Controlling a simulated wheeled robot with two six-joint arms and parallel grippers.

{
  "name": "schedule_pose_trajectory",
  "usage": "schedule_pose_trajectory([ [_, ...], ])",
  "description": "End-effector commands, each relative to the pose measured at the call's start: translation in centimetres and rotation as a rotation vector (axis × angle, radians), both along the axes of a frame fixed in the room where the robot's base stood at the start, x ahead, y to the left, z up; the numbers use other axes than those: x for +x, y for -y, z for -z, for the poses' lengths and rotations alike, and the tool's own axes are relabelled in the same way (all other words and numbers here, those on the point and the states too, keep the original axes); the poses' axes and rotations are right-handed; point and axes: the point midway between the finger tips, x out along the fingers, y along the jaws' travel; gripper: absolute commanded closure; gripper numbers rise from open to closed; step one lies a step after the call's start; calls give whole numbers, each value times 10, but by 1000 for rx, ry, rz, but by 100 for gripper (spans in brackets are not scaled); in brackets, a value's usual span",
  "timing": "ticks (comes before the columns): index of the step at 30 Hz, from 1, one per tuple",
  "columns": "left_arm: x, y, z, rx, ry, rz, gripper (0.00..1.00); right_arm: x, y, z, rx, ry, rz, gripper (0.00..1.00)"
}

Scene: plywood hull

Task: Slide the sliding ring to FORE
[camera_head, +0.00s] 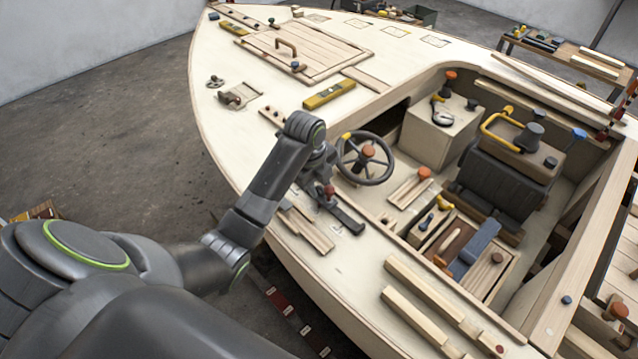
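My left arm comes in from the lower left and reaches over the near side deck of the hull. Its gripper (325,178) points down just left of the steering wheel, at a dark rail (347,219) fixed on the deck. A small red knob (329,191) shows at the gripper's fingertips, above the rail. It may belong to the sliding ring, but the ring itself cannot be made out clearly. The gripper and wrist hide the rail's far end. The fingers are too small and dark to tell whether they are open or shut, or touching the knob. My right gripper is not in view.
The steering wheel (366,158) stands close to the right of the gripper. Wooden strips (308,229) lie near the rail. A yellow level (329,94) lies on the foredeck beyond. The cockpit with a dark seat (500,185) opens to the right. Air above the foredeck is clear.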

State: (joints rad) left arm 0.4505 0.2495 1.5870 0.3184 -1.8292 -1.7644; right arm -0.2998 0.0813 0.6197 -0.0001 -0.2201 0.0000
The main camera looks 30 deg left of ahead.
Motion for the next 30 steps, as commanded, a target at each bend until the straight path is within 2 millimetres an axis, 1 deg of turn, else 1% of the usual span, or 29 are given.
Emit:
schedule_pose_trajectory([
  [7,0,0,2,0,0,0,68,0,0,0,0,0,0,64],
  [8,0,0,2,0,0,0,70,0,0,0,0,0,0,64],
  [15,0,0,1,-1,0,0,100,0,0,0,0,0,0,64],
  [23,0,0,1,0,-1,0,100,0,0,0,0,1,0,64],
  [25,1,-4,1,2,-2,0,100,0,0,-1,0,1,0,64],
  [28,7,-20,0,5,-3,-2,100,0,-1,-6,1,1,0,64],
  [30,12,-36,-1,6,-2,-3,100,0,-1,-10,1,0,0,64],
])
